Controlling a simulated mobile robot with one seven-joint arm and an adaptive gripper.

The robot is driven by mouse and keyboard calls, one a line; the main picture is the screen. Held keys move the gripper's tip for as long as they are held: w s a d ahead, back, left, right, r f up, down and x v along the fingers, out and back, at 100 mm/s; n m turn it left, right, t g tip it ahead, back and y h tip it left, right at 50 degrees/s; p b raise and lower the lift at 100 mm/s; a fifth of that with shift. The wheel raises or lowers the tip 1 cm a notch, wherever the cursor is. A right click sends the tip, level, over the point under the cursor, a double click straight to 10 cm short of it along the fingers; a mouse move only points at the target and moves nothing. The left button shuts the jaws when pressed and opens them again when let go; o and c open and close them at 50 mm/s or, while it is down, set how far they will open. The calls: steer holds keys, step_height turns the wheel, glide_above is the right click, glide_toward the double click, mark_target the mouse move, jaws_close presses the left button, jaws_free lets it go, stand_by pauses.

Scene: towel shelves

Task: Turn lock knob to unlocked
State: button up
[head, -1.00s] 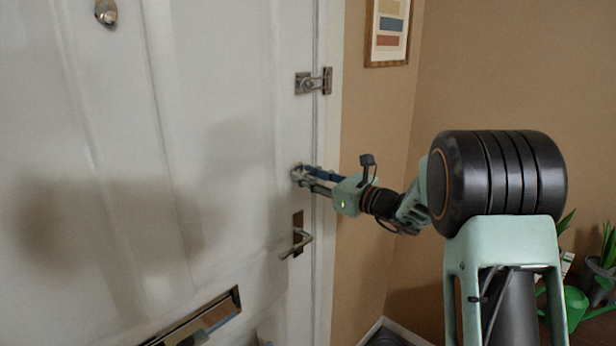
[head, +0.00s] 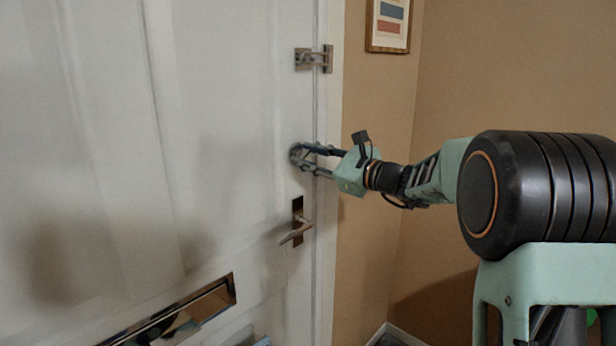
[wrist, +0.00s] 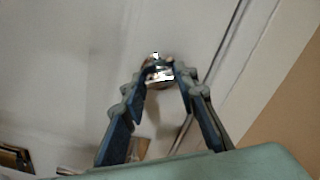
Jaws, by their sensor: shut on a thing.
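The lock knob (wrist: 158,72) is a small shiny metal piece on the white door (head: 230,110), above the door handle. In the wrist view it sits between my fingertips, which touch it from both sides. My gripper (head: 297,156) is shut on the knob at the door's right edge. In the wrist view my gripper (wrist: 158,76) is tilted relative to the door edge. In the head view the fingers mostly hide the knob, so its exact turn is hard to tell.
A lever handle (head: 297,231) sits just below my gripper. A latch (head: 313,58) is above it on the door edge. A mail slot (head: 180,312) is at lower left. A framed picture (head: 388,25) hangs on the tan wall at right.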

steer(key=n+b, duration=1.1)
steer(key=b, duration=0.5)
steer(key=shift+f+n, duration=0.1)
steer(key=shift+n, duration=0.2)
steer(key=o, duration=1.2)
steer(key=shift+c, duration=0.2)
steer(key=shift+d, duration=0.1)
steer(key=v, duration=1.2)
